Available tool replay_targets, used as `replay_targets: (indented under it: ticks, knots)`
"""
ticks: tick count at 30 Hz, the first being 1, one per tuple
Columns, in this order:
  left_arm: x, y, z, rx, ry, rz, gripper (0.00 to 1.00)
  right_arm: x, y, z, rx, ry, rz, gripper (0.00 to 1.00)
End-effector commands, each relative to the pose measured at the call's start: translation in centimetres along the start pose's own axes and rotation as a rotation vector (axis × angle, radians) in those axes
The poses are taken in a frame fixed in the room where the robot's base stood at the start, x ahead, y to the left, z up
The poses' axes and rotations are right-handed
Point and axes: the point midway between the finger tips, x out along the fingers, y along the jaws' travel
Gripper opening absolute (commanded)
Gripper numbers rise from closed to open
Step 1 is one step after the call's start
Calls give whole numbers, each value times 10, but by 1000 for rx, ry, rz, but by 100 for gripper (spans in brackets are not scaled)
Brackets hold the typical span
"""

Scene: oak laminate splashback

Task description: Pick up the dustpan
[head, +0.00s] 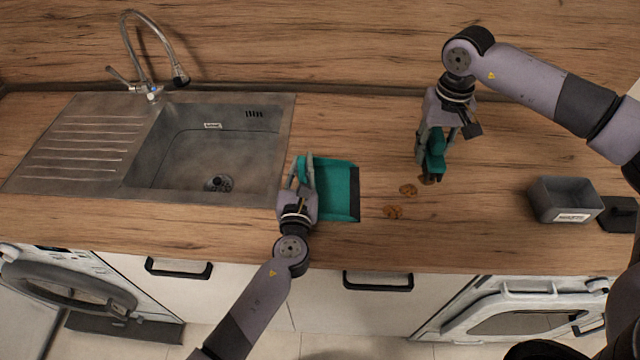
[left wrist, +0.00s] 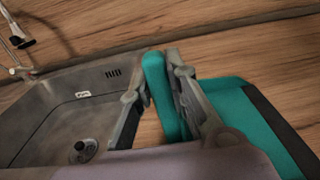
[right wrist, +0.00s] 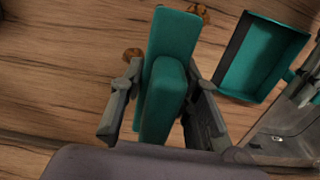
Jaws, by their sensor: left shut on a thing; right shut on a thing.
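The teal dustpan (head: 335,189) with a dark front lip lies on the wooden counter, right of the sink. My left gripper (head: 304,176) is shut on its handle; the left wrist view shows the handle (left wrist: 158,88) between the fingers. The dustpan also shows in the right wrist view (right wrist: 262,55). My right gripper (head: 436,140) is shut on a teal brush (head: 434,158) above the counter, right of the dustpan. The right wrist view shows the brush (right wrist: 168,75) between the fingers. Whether the brush touches the counter is unclear.
Brown crumbs (head: 393,212) lie between dustpan and brush, with more (head: 408,190) nearby. A grey bin (head: 567,199) with a label stands at the right, beside a dark flat piece (head: 619,214). The metal sink (head: 205,150) and its tap (head: 151,60) are at the left.

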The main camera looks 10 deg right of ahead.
Motion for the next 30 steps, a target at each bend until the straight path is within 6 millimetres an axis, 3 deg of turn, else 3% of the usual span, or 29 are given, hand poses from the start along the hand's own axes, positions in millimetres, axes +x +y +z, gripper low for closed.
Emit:
replay_targets:
  ticks: [11,17,23,30]
  knots:
    - [0,0,1,0,-1,0,0,-1,0,0,0,1,0,7]
    - [0,0,14,-2,-2,0,0,-7,0,0,0,1,0,7]
    - [0,0,52,-4,-5,1,0,-25,0,0,0,1,0,7]
    - [0,0,123,-3,-8,-2,0,-53,0,0,0,0,0,7]
